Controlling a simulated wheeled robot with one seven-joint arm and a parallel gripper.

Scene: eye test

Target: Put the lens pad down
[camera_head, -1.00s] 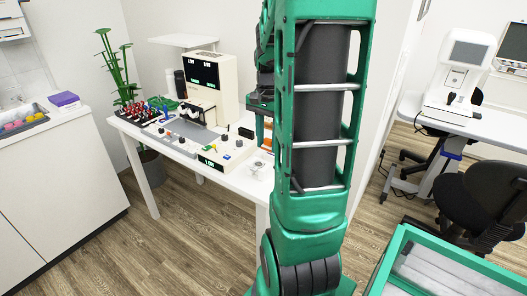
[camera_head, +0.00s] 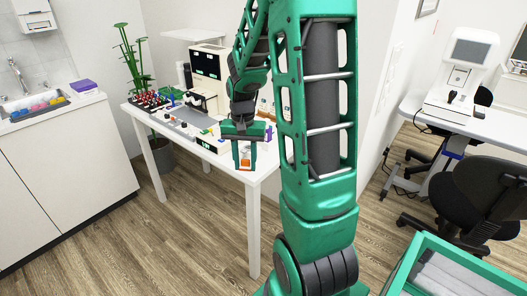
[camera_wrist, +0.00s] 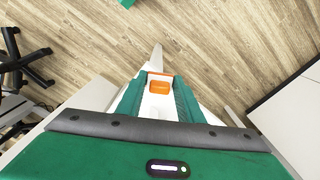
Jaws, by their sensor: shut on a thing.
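The lens pad appears to be the small orange piece (camera_wrist: 159,87) between my two green fingers in the wrist view. In the head view its orange face (camera_head: 245,162) shows between the fingertips. My gripper (camera_head: 244,165) is shut on it and points down at the front corner of the white table (camera_head: 262,172). In the wrist view my gripper (camera_wrist: 158,84) has pale table surface under it and floor beyond the corner. The height of the pad above the table is hard to tell.
Behind my gripper stand a cream machine (camera_head: 208,72) and a grey tray (camera_head: 186,121) with small parts. A purple thing (camera_head: 268,133) is just right of my gripper. A sink counter (camera_head: 60,115) is at left, a black chair (camera_head: 478,195) at right.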

